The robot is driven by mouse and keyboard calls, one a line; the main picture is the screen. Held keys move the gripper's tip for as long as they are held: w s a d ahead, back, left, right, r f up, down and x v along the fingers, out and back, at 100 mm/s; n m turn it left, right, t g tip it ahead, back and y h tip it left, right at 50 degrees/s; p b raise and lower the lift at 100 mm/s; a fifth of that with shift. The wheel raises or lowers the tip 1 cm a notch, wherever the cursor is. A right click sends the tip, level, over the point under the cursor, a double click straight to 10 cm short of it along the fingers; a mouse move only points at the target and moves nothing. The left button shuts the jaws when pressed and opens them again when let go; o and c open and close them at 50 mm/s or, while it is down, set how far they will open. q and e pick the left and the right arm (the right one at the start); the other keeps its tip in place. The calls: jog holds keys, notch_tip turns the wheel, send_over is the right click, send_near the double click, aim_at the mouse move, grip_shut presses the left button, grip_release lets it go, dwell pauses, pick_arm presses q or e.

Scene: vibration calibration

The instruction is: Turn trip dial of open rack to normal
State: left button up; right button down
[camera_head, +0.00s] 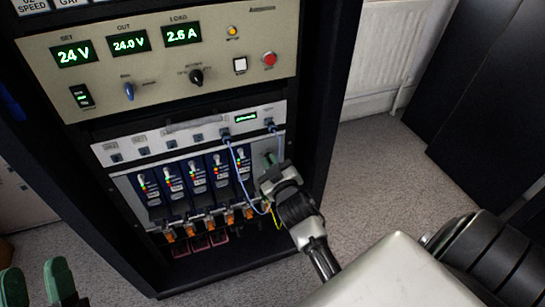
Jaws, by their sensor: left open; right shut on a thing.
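The open rack (93,158) is a dark cabinet with its front open. A row of blue modules (198,177) with lit indicators sits in its lower part. My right gripper (271,160) is at the right end of this row, shut on a small part there that its fingers hide. I take it to be the trip dial; its pointer and markings cannot be read. My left gripper (34,287) is open and empty at the bottom left, with its green fingertips apart, away from the rack front.
Above is a beige panel (140,65) with green displays, a blue knob (129,91), a black knob (196,77) and a red button (270,59). Blue cables (233,160) hang close to my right gripper. Orange connectors (209,222) line the bottom. Carpet (375,165) is clear at right.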

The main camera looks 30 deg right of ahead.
jog(key=n+p, duration=0.1)
jog(key=n, duration=0.1)
jog(key=shift+a+n, duration=0.15)
jog(key=shift+n, duration=0.25)
pick_arm(q)
jog(key=shift+w+a+f+g+y+p, duration=0.1)
jog(key=shift+w+f+g+y, duration=0.25)
jog(key=shift+f+g, duration=0.6)
jog(key=shift+w+a+f+g+y+p, duration=0.1)
jog(key=shift+w+f+g+y, duration=0.2)
jog(key=shift+f+g, duration=0.6)
jog(key=shift+w+f+g+y+p, duration=0.1)
jog(key=shift+w+f+g+y, duration=0.25)
jog(key=shift+f+g, duration=0.6)
pick_arm(e)
jog(key=shift+w+a+f+n, duration=0.1)
jog(key=shift+f+n, duration=0.05)
jog(key=shift+n, duration=1.35)
pick_arm(q)
jog(key=shift+f, duration=0.1)
pick_arm(e)
jog(key=c, duration=1.2)
grip_release()
jog(key=shift+f, duration=0.1)
